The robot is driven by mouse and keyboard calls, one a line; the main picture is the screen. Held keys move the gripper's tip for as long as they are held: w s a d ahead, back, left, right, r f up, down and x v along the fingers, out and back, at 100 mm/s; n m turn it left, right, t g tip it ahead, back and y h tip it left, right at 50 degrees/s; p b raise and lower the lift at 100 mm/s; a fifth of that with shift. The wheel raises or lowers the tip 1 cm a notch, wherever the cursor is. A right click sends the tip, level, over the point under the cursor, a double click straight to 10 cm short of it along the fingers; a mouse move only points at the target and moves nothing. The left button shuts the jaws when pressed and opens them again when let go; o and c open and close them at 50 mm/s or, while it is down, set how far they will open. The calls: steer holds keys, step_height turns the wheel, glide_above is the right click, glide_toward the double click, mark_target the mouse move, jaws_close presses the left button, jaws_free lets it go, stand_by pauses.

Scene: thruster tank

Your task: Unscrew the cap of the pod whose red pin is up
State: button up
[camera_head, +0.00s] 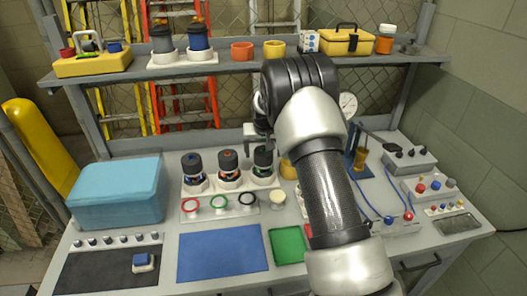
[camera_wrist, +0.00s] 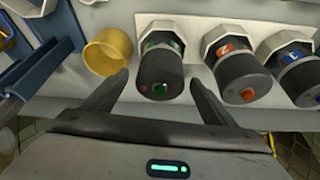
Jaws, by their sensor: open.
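Three pods with dark caps stand in a row in white holders: a blue-marked pod (camera_head: 194,167), an orange-marked pod (camera_head: 228,163) and a green-marked pod (camera_head: 263,160). In the wrist view, the green-marked pod (camera_wrist: 160,72) lies between the fingertips of my gripper (camera_wrist: 159,78), apart from both. The orange-marked pod (camera_wrist: 241,78) and blue-marked pod (camera_wrist: 293,72) are to its right. A small red spot shows on the green-marked cap, and a larger orange-red one on the orange-marked cap. I cannot tell which pin is raised. My gripper (camera_head: 257,132) is open and empty above the green-marked pod.
A yellow cup (camera_wrist: 107,53) stands left of the green-marked pod in the wrist view. Colored rings (camera_head: 219,202) lie before the pods. A blue cooler box (camera_head: 117,192) is at left. The blue mat (camera_head: 222,252) is bare. The shelf (camera_head: 240,64) runs behind my arm.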

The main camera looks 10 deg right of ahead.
steer(key=shift+f, duration=0.1)
steer(key=shift+c, duration=0.4)
steer(key=c, duration=1)
steer(key=shift+o, duration=1.1)
steer(key=shift+c, duration=1.1)
steer(key=shift+d+f+n+y+b, duration=0.15)
steer(key=shift+n+y+b, duration=0.4)
steer(key=shift+n, duration=0.55)
steer(key=n, duration=0.2)
steer(key=n+y+b, duration=0.1)
steer(key=n, duration=0.1)
steer(key=shift+y, duration=0.25)
steer(key=n, duration=0.2)
steer(key=n+g+y, duration=0.1)
steer(key=n, duration=0.2)
steer(key=shift+w+r+n+g+y+p, duration=0.1)
steer(key=shift+r+n+g+y+p, duration=0.1)
steer(key=shift+n+g+y+p, duration=0.1)
steer(key=n, duration=0.1)
steer(key=n+g, duration=0.1)
steer(key=n, duration=0.1)
steer(key=n+p, duration=0.1)
steer(key=shift+a+n+g+y, duration=0.25)
steer(key=shift+n+g+y, duration=0.05)
steer(key=shift+y, duration=0.1)
steer(key=shift+n, duration=0.4)
